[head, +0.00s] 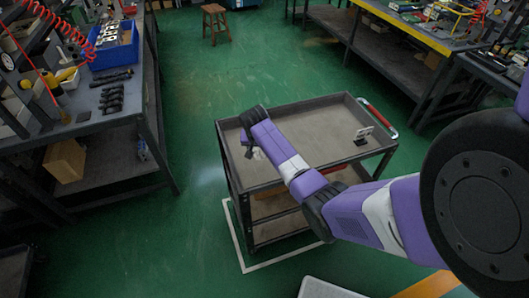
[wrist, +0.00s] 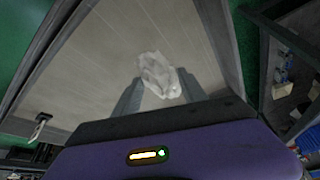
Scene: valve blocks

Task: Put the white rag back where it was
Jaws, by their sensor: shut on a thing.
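The white rag (wrist: 158,76) is a crumpled pale cloth between my fingertips in the wrist view. My gripper (wrist: 160,88) is shut on it, with one finger at each side. In the head view my gripper (head: 251,150) hangs over the left part of the grey cart's top tray (head: 308,116). The rag is mostly hidden there by my arm and gripper. The bare tray floor shows behind the rag in the wrist view. I cannot tell whether the rag touches it.
A small metal block (head: 363,135) stands on the cart's right side, near the red push handle (head: 378,116). A left workbench (head: 84,128) carries a blue bin (head: 113,50) and several dark parts. Another bench (head: 400,35) stands at the back right.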

